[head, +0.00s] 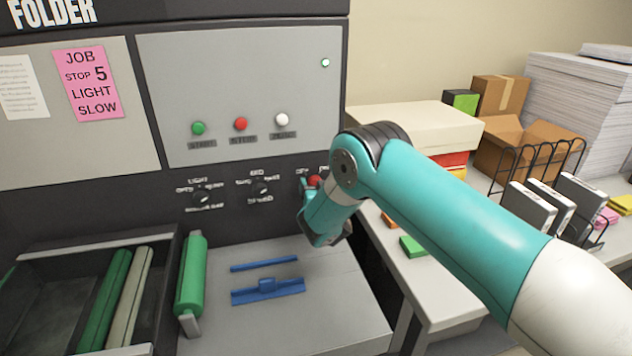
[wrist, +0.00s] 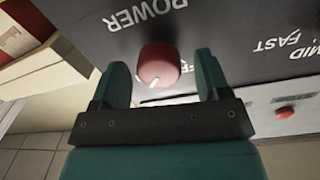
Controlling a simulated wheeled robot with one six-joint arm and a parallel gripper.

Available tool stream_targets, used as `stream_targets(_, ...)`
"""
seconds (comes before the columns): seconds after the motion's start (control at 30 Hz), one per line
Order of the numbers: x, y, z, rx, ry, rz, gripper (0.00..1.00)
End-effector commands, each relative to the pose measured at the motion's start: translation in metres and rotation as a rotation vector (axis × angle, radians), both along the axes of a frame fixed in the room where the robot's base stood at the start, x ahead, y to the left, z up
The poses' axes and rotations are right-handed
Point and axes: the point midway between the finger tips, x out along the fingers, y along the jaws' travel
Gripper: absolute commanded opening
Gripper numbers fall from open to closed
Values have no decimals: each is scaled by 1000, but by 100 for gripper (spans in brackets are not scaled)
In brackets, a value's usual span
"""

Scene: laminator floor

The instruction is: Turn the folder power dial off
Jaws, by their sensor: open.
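The folder power dial is a round red knob (wrist: 158,64) with a white pointer mark, under the upside-down word POWER in the wrist view. In the head view the red dial (head: 314,181) shows only in part, beside my arm. My gripper (wrist: 162,75) is open, with one finger on each side of the dial. The fingers look apart from the knob, with a gap clearer on the left. In the head view my gripper (head: 308,195) is at the right end of the dark dial panel, partly hidden by my arm.
Two black dials, the light dial (head: 202,197) and the speed dial (head: 260,188), sit left of the red one. Green (head: 198,128), red (head: 240,124) and white (head: 281,120) buttons are above. A grey bed with blue guides (head: 268,290) lies below. A cluttered table stands right.

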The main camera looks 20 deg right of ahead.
Motion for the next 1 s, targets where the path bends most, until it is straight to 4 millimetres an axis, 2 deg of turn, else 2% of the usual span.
stream_targets(0.23, 1, 0, 0, 0, 0, 0, 69)
stream_targets(0.27, 1, 0, 0, 0, 0, 0, 67)
stream_targets(0.47, 1, 0, 0, 0, 0, 0, 21)
stream_targets(0.77, 1, 0, -1, -24, 0, -1, 20)
stream_targets(1.0, 1, 0, -4, -138, -1, -1, 20)
